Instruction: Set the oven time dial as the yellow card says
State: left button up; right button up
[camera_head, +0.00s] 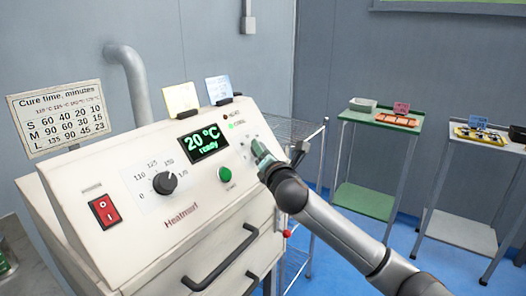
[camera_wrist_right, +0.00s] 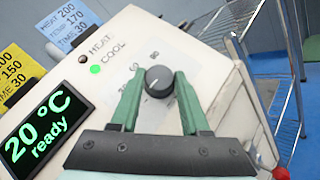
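The oven (camera_head: 215,215) has a sloped cream panel. Its dark time dial (camera_wrist_right: 158,80) shows in the right wrist view with printed numbers beside it. I cannot tell where its pointer stands. My right gripper (camera_wrist_right: 160,88) is open, with one green finger on each side of the dial. In the head view, my right gripper (camera_head: 260,152) hides the dial. The yellow card (camera_head: 181,99) stands on top of the oven. In the right wrist view, the cut-off yellow card (camera_wrist_right: 14,70) shows 150 above 30. My left gripper is not in view.
The display (camera_head: 203,143) reads 20 °C ready. Nearby are a temperature dial (camera_head: 165,182), green button (camera_head: 225,174), red switch (camera_head: 104,211) and blue card (camera_head: 219,88). A cure-time chart (camera_head: 60,117) stands left. A wire rack (camera_head: 300,150) stands right of the oven.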

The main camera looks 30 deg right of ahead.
grip_shut()
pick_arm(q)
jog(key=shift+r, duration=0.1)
